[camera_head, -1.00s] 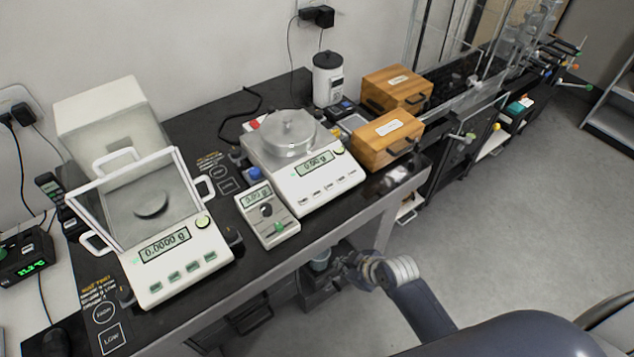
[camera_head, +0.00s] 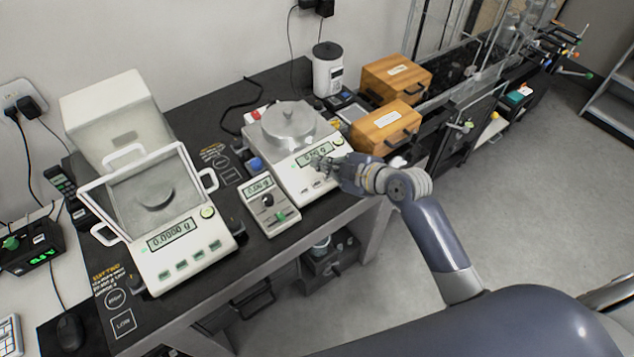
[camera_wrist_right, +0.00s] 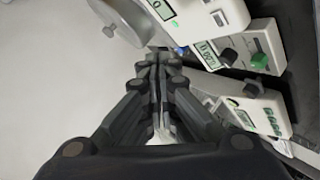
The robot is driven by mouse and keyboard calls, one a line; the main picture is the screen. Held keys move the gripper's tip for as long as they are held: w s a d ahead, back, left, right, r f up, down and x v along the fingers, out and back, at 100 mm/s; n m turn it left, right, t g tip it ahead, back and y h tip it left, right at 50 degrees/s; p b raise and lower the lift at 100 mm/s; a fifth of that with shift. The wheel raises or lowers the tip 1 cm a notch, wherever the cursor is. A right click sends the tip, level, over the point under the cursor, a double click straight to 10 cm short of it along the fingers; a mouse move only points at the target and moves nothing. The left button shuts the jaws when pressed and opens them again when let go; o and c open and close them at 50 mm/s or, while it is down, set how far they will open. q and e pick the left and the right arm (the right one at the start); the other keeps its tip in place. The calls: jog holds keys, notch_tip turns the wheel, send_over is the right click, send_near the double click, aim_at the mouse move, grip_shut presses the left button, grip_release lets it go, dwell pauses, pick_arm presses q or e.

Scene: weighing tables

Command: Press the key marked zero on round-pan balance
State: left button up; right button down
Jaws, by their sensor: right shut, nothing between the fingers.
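The round-pan balance (camera_head: 287,172) stands in the middle of the black table, with a wide round metal pan (camera_head: 288,124) and a green display on its front panel. My right gripper (camera_head: 324,166) is shut and empty, over the right part of that panel, hiding some of its keys. I cannot tell whether the fingertips touch it. In the right wrist view the shut fingers (camera_wrist_right: 158,62) point toward the balance, whose pan (camera_wrist_right: 124,20) and panel (camera_wrist_right: 214,14) show at the top. The key markings are too small to read. My left gripper is not in view.
A small balance (camera_head: 268,222) stands just left in front of it. A balance with a draft shield (camera_head: 180,258) stands further left. Two wooden boxes (camera_head: 384,130) and a white canister (camera_head: 327,72) stand to the right and behind. Open floor lies right of the table.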

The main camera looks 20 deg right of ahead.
jog(key=shift+w+a+f+b, duration=0.15)
jog(key=shift+w+f+b, duration=0.25)
jog(key=shift+f+b, duration=0.95)
jog(key=shift+w+a+f+b, duration=0.1)
jog(key=shift+w+f+b, duration=0.35)
jog(key=shift+f+b, duration=0.9)
jog(key=shift+w+a+f+b, duration=0.15)
jog(key=shift+w+f+b, duration=0.25)
jog(key=shift+f+b, duration=0.9)
jog(key=shift+f, duration=0.35)
jog(key=shift+w+f, duration=0.1)
jog(key=shift+f, duration=0.2)
jog(key=shift+a+f+b, duration=0.1)
jog(key=shift+f+b, duration=0.3)
jog(key=shift+b, duration=0.1)
jog(key=shift+r, duration=0.1)
jog(key=shift+r+p, duration=0.7)
jog(key=r+p, duration=0.1)
jog(key=s+r+p, duration=0.1)
jog(key=r+p, duration=0.2)
jog(key=shift+s+d+r, duration=0.35)
jog(key=shift+r, duration=0.05)
